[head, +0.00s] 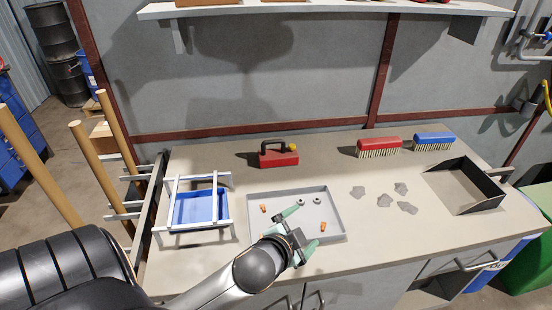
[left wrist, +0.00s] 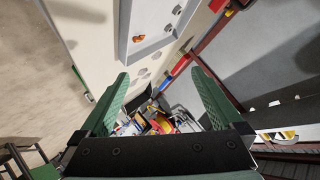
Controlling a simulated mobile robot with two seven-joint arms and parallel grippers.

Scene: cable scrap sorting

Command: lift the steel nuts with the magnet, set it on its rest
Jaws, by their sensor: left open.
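The magnet (head: 278,158), a red block with a black handle and a yellow knob, stands on the bench behind the grey tray (head: 340,238). Grey steel nuts lie in the tray; one nut (head: 317,201) is near its back side. Nuts (left wrist: 168,28) also show at the top of the left wrist view. A white frame (head: 168,228) around a blue bin (head: 205,208) stands left of the tray; I cannot tell if it is the rest. My left gripper (head: 301,229) is open and empty over the tray's front part, apart from the magnet, hiding some of the tray. My right gripper is not in view.
Orange bits (head: 323,227) also lie in the tray. Several flat grey pieces (head: 385,200) lie to its right. A red brush (head: 379,147) and a blue brush (head: 434,141) stand at the back. A dark-walled dustpan-like tray (head: 462,190) is at the right.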

